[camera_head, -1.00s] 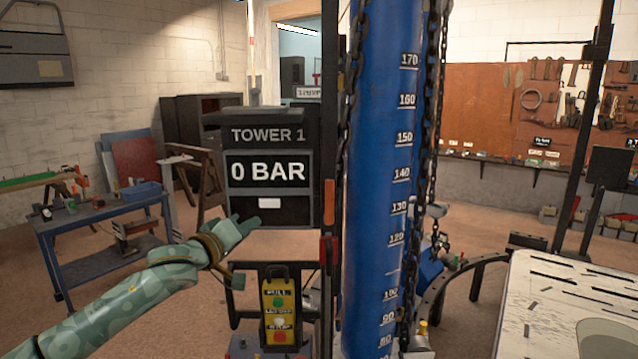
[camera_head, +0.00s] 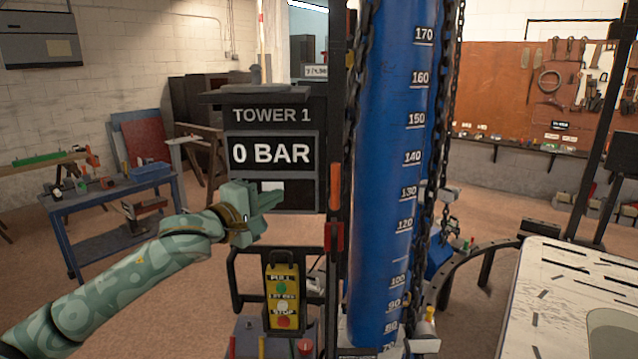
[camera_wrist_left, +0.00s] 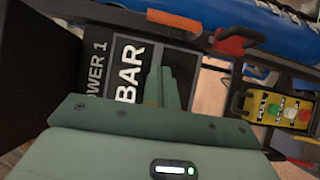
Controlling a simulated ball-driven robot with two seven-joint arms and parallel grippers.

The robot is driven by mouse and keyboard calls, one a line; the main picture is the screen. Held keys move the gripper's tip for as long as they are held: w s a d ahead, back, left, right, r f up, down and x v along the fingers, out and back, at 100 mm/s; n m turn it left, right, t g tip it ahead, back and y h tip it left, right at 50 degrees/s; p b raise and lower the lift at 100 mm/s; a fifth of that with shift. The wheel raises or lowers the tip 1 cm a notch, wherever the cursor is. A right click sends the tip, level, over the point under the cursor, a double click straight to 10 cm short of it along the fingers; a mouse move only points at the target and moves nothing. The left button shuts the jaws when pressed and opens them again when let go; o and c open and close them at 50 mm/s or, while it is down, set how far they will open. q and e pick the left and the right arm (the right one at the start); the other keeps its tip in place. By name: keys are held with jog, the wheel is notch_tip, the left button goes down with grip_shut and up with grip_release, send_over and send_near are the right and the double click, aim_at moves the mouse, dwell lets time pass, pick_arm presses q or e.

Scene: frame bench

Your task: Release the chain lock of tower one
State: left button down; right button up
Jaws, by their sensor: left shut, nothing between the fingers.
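The blue tower (camera_head: 390,170) with a number scale stands upright right of centre in the head view. Black chains (camera_head: 433,130) hang along it. Beside it, a dark post (camera_head: 338,120) carries an orange handle (camera_head: 335,187) above a red piece (camera_head: 334,238); the orange piece (camera_wrist_left: 173,20) and red piece (camera_wrist_left: 240,38) also show in the left wrist view. Which of these is the chain lock, I cannot tell. My left gripper (camera_head: 278,197) is shut and empty, in front of the lower part of the TOWER 1 display (camera_head: 270,115), left of the handle and apart from it.
A yellow button pendant (camera_head: 283,290) hangs below the display. A red knob (camera_head: 305,346) stands at the bottom. A perforated white bench (camera_head: 560,290) is at right. A blue work table (camera_head: 115,225) stands at left. A tool board (camera_head: 545,95) hangs behind.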

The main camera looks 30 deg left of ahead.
pick_arm(q)
jog(key=p, duration=0.2)
send_near(335, 183)
jog(key=w+a+r, duration=0.1)
jog(key=w+a, duration=0.3)
jog(key=a, duration=0.1)
jog(key=w+d, duration=0.1)
jog(key=w+d+p, duration=0.1)
jog(key=shift+w+d+f, duration=0.1)
jog(key=shift+w+d, duration=0.05)
jog(key=shift+d, duration=0.1)
jog(key=shift+w+d+f, duration=0.1)
jog(key=shift+w+d, duration=0.15)
jog(key=shift+d, duration=0.05)
